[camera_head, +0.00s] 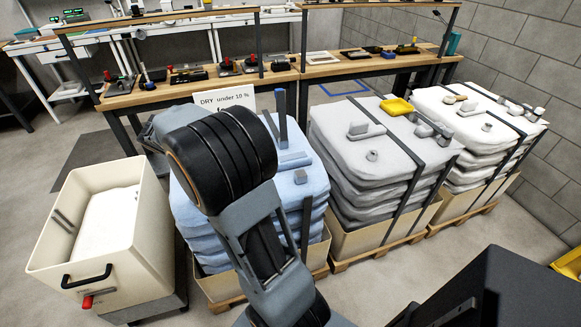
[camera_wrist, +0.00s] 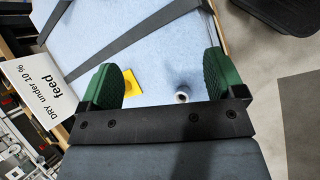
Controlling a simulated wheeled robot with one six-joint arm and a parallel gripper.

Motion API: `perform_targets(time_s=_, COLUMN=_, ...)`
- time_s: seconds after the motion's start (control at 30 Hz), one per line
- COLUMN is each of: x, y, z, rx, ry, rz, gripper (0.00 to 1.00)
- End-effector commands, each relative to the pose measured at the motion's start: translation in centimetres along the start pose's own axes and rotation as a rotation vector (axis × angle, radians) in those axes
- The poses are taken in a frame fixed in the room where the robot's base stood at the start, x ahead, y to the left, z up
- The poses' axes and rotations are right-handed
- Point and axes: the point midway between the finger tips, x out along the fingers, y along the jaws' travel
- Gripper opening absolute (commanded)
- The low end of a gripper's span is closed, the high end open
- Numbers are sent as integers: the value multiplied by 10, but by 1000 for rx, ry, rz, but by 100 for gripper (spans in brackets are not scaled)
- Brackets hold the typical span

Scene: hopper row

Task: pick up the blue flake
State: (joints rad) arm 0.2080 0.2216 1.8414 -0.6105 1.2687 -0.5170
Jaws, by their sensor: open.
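The only large blue thing is a light blue, sagging stack (camera_head: 313,183) in a low bin, bound with dark straps. I cannot make out a separate blue flake. My arm hides much of this stack in the head view, and my gripper is hidden there. In the wrist view my gripper (camera_wrist: 160,84) is open, with two green ribbed pads apart and nothing held between them. The light blue top (camera_wrist: 170,45) lies beyond and between the pads.
A sign (camera_head: 224,98) reading "DRY under 10 %" stands behind the blue stack; it also shows in the wrist view (camera_wrist: 38,92). A cream bin (camera_head: 130,250) stands left. Grey (camera_head: 375,160) and white (camera_head: 465,125) stacks stand right. Workbenches run behind.

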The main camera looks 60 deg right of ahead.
Motion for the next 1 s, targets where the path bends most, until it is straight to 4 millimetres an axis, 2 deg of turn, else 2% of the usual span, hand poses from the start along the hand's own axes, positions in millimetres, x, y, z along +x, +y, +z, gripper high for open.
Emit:
perform_targets(time_s=0.03, x=27, y=17, z=-10, rx=-58, ry=-83, rz=6, gripper=88)
perform_targets(time_s=0.2, x=86, y=67, z=-23, rx=-245, ry=-330, rz=25, gripper=88)
perform_targets(time_s=0.4, x=135, y=98, z=-31, rx=-383, ry=-524, rz=14, gripper=88)
perform_targets(time_s=0.63, x=165, y=111, z=-27, rx=-442, ry=-614, rz=0, gripper=88)
perform_targets(time_s=1.0, x=215, y=120, z=7, rx=-447, ry=-619, rz=1, gripper=88)
